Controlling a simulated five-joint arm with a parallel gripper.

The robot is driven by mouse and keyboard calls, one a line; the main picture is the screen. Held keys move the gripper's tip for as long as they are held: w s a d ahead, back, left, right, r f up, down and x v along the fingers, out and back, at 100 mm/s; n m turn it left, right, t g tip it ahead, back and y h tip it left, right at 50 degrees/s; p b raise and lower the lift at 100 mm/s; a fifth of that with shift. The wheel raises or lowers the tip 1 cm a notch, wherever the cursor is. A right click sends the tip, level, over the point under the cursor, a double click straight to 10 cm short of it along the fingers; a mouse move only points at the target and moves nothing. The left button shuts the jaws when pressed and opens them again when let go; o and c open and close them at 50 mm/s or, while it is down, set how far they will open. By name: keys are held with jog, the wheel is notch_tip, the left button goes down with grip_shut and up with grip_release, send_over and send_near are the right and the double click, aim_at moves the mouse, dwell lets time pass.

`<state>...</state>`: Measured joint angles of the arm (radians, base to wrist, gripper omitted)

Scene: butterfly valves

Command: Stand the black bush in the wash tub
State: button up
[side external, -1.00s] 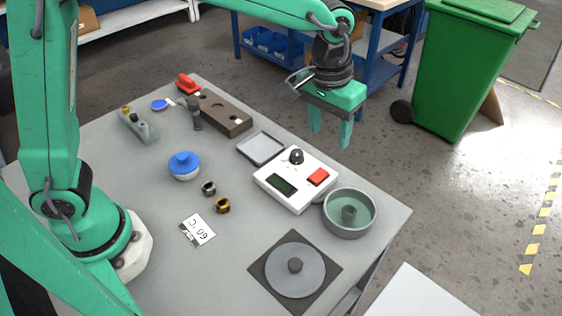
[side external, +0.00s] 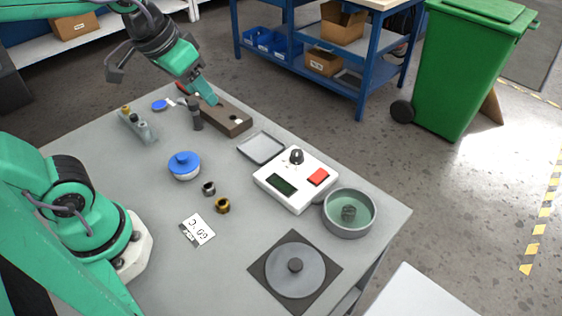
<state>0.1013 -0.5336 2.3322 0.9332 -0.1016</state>
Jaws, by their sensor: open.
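The wash tub (side external: 329,221) is a round grey tub with a greenish inside, at the table's right edge. A short dark cylinder (side external: 349,213), which looks like the black bush, stands upright inside it, near the middle and apart from the wall. My gripper (side external: 208,98) is open, with nothing seen in it. It is over the far side of the table, above the brown block, well away from the tub. Its fingers overlap in this view, so the gap is hard to see.
A brown block (side external: 236,128) and a black post (side external: 195,117) stand near my gripper. A white control box (side external: 290,199) stands beside the tub. A silver ring (side external: 209,188), a brass ring (side external: 222,206) and a blue-lidded jar (side external: 184,166) are mid-table. A disc plate (side external: 295,275) lies in front.

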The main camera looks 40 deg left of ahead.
jog(key=shift+t, duration=0.5)
jog(key=s+a, duration=0.1)
jog(key=s+f, duration=0.1)
jog(key=s, duration=0.1)
jog(key=s+a, duration=0.1)
jog(key=shift+s+a+f, duration=0.25)
jog(key=shift+a+f, duration=0.05)
jog(key=shift+a, duration=0.05)
